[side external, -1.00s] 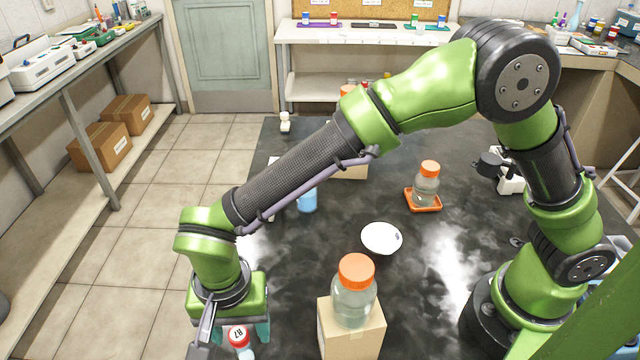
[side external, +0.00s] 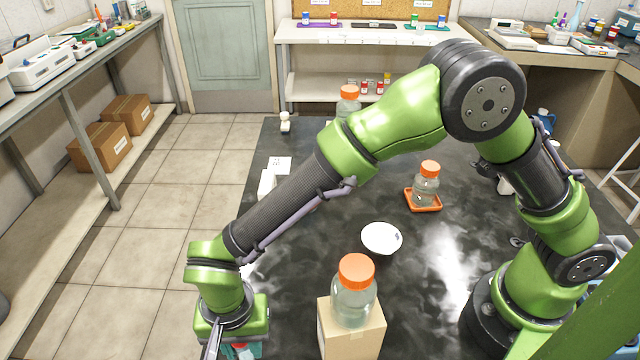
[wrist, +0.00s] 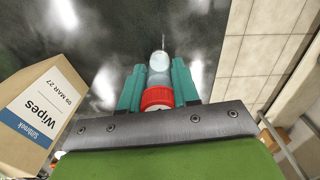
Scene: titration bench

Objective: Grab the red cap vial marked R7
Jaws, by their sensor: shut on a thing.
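The red cap vial (wrist: 157,97) stands between the two teal fingers of my gripper (wrist: 158,88) in the wrist view, with its pale body beyond the cap. The fingers are shut on it from both sides. In the side view my gripper (side external: 240,351) is at the bottom edge of the picture, low at the table's near left. Only a sliver of the red cap (side external: 241,346) shows there, and most of the vial is hidden. The R7 mark cannot be read now.
A cardboard Wipes box (wrist: 40,105) is close on the left in the wrist view. In the side view, an orange-capped bottle (side external: 354,292) stands on a box (side external: 352,335) right of my gripper. A white bowl (side external: 381,238) and another orange-capped bottle (side external: 426,184) on an orange tray (side external: 423,204) are farther back.

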